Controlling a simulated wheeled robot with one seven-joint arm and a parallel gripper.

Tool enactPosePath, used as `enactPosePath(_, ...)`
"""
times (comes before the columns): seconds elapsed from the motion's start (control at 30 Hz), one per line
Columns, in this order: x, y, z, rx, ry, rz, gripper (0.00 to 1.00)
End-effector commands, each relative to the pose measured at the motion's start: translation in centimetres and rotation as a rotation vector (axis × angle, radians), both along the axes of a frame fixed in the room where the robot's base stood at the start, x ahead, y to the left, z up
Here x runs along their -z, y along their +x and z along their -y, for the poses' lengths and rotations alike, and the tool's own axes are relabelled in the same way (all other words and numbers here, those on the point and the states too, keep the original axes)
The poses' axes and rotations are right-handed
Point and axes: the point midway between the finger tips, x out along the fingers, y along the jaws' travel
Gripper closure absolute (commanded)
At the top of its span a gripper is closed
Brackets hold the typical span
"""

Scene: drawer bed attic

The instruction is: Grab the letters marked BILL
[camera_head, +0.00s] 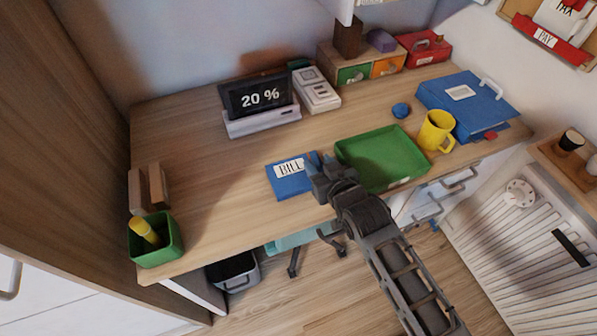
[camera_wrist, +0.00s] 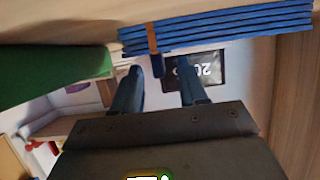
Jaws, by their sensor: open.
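The letters marked BILL (camera_head: 287,186) are a flat blue stack on the desk (camera_head: 215,190), near its front edge, with a white BILL label on top. In the wrist view, the stack's layered blue edge (camera_wrist: 225,35) spans the top right, with a tan band around it. My gripper (camera_head: 318,160) is at the stack's right side in the head view and covers part of it. In the wrist view its two dark fingers (camera_wrist: 160,75) are apart with nothing held between them. Their tips point towards the stack's edge. I cannot tell whether they touch it.
A green tray (camera_head: 375,158) lies just right of my gripper. A yellow mug (camera_head: 436,132) and a blue binder (camera_head: 460,98) stand further right. A display reading 20 % (camera_head: 258,97) is behind. A green pen box (camera_head: 155,240) is at the left. The desk's left middle is clear.

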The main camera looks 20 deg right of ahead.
Motion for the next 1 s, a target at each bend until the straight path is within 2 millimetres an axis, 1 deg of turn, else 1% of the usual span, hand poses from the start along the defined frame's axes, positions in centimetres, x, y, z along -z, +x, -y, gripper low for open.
enactPosePath(0.03,0.11,0.48,-0.03,0.0,0.0,0.0,0.57)
enactPosePath(0.1,0.34,0.75,0.0,0.0,0.001,-0.001,0.57)
enactPosePath(0.33,0.39,0.8,0.03,0.0,0.001,0.0,0.57)
enactPosePath(0.37,0.39,0.8,0.03,0.0,0.001,0.0,0.59)
enactPosePath(0.7,0.37,0.79,0.03,0.0,0.001,0.0,0.92)
enactPosePath(0.8,0.37,0.79,0.03,0.0,0.001,0.0,1.0)
enactPosePath(1.0,0.33,0.8,0.02,0.0,0.001,0.0,1.0)
